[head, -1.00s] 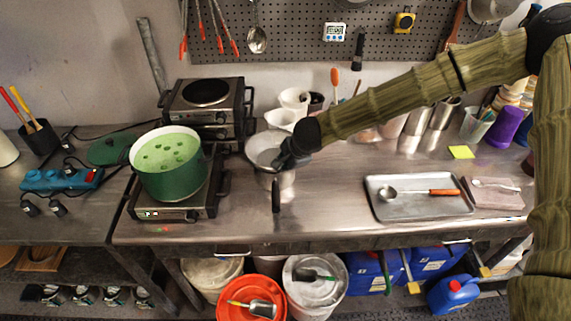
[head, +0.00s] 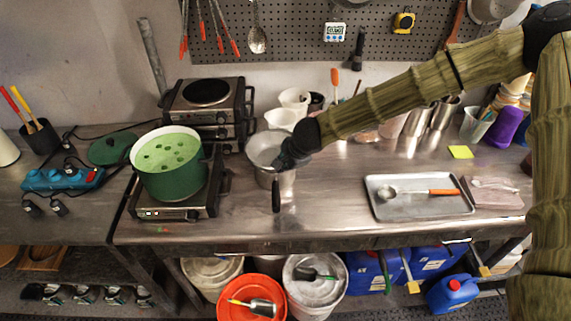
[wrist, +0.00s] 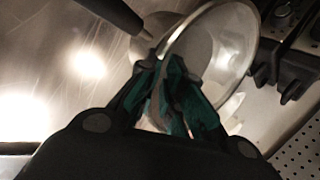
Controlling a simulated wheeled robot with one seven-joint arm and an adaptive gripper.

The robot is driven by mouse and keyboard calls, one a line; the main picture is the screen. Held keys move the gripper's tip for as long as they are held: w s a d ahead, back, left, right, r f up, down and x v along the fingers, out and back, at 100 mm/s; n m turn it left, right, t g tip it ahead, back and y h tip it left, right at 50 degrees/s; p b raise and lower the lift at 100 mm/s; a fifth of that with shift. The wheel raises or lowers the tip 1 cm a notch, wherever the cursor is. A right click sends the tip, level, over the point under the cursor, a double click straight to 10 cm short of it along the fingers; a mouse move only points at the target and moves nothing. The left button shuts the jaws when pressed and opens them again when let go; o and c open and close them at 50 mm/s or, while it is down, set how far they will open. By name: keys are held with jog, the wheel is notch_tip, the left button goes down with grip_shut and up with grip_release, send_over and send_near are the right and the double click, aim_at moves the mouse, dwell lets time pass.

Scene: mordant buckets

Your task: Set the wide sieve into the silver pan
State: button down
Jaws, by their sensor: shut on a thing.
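The silver pan (head: 284,183) stands on the steel bench right of the burner, its black handle pointing to the front. The wide sieve (head: 264,147), a pale round bowl with a thin rim, is at the pan's mouth. My gripper (head: 280,164) is shut on the sieve's near right edge. In the wrist view the fingers (wrist: 160,64) pinch the rim of the sieve (wrist: 228,42), which overlaps the pan and looks tilted against it. The pan's handle (wrist: 112,14) shows at upper left. The fingers hide the contact, and I cannot tell how deep the sieve sits.
A green pot (head: 172,178) of green liquid stands on the front burner, left of the pan. White tubs (head: 282,119) stand behind. A metal tray (head: 420,207) with a ladle lies to the right. The bench between the pan and tray is clear.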

jog(key=shift+f, duration=0.3)
jog(key=c, duration=1.5)
grip_release()
jog(key=shift+v, duration=6.05)
